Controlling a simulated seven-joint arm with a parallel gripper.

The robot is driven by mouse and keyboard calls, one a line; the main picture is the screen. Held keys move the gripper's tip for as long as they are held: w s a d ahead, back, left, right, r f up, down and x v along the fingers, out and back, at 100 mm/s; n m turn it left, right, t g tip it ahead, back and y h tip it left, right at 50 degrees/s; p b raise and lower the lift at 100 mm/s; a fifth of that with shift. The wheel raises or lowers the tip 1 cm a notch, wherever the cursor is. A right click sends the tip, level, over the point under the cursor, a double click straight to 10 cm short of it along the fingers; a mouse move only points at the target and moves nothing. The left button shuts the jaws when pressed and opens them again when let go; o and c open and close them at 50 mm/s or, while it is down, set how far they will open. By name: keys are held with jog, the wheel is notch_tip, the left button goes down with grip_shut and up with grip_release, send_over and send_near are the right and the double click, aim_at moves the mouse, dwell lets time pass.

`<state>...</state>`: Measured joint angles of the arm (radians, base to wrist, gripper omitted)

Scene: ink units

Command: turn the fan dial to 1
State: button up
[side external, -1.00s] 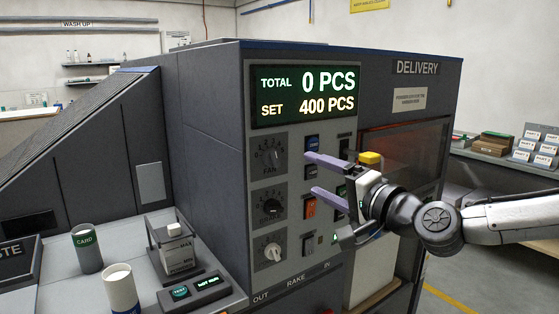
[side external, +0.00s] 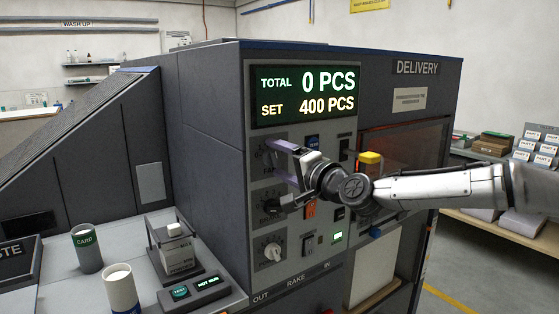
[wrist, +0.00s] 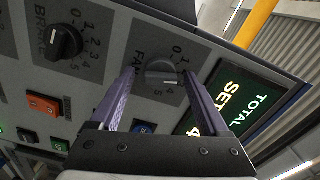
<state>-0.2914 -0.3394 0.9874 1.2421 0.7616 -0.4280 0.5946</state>
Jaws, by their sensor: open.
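My gripper (wrist: 158,76) has two purple fingers, spread apart, one on each side of the knob. I cannot tell whether they touch it. In the side external view my gripper (side external: 274,166) is at the panel, below the display, and its fingers and wrist cover most of the fan dial.
The brake dial (wrist: 66,42) sits beside the fan dial, with an orange rocker switch (wrist: 45,105) nearby. A lower dial (side external: 272,251) is on the same panel. The display (side external: 305,96) is above. A yellow knob (side external: 370,157) stands out to the right of the panel.

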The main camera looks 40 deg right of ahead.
grip_shut()
dwell(0.4)
jog(key=shift+n, duration=2.8)
jog(key=shift+r, duration=0.1)
grip_release()
